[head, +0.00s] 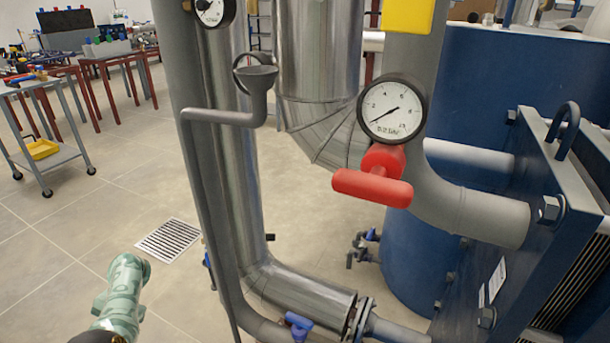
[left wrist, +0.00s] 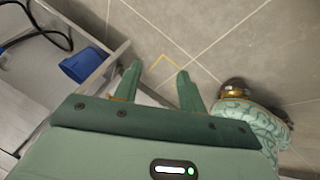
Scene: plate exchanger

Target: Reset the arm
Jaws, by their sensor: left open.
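My left gripper (left wrist: 158,82) is open in the left wrist view, with its two green fingers apart. Nothing is between the fingertips; grey tiled floor shows beyond them. In the head view, a pale green patterned part of my left arm (head: 121,291) reaches up from the lower left, over the floor. I cannot make out the left gripper's fingers there. My right arm and gripper show in neither view.
A red-handled valve (head: 372,187) and a pressure gauge (head: 392,109) stand ahead among steel pipes. A blue plate exchanger (head: 500,262) is at the right. A grey-edged surface with a blue item (left wrist: 86,66) lies left of the gripper. Floor around the drain grate (head: 168,240) is clear.

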